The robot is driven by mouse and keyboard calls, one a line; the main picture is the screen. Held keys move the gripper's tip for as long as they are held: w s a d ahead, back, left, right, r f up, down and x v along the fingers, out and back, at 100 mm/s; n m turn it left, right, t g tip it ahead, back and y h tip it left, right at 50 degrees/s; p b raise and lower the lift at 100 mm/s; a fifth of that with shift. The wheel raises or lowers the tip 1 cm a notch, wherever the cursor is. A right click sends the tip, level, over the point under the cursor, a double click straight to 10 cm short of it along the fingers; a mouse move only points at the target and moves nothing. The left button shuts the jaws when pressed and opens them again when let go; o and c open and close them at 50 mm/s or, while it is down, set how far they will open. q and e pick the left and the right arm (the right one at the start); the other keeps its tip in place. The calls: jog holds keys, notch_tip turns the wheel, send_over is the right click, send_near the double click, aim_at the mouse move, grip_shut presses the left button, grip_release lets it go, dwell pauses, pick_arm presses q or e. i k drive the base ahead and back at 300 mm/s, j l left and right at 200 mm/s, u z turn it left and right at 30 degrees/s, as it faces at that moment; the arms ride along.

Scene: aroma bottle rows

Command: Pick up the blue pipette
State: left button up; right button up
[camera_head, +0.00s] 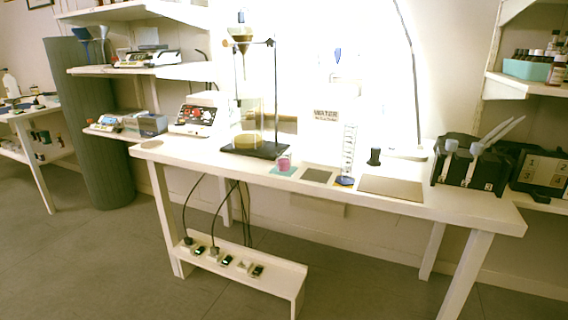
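I cannot make out a blue pipette for certain. A small blue pointed object (338,55) shows against the bright wall above the table, but it is too small to identify. A black box (456,172) at the right end of the white table (150,151) has pale grey, stick-like pieces (497,131) rising from its top. A clear graduated cylinder (348,150) with a blue base stands right of the table's middle. Neither of my grippers is in view.
A stand with glassware on a black base (255,150) is at centre left. A small beaker with pink contents (284,161), a flat tan mat (392,188) and a small black object (375,157) are on the table. The front left tabletop is clear.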

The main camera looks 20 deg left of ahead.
aim_at(338, 52)
jog(key=z, duration=0.6)
jog(key=j+z, duration=0.85)
jog(key=k+j+z, duration=0.15)
jog(key=j+z, duration=0.25)
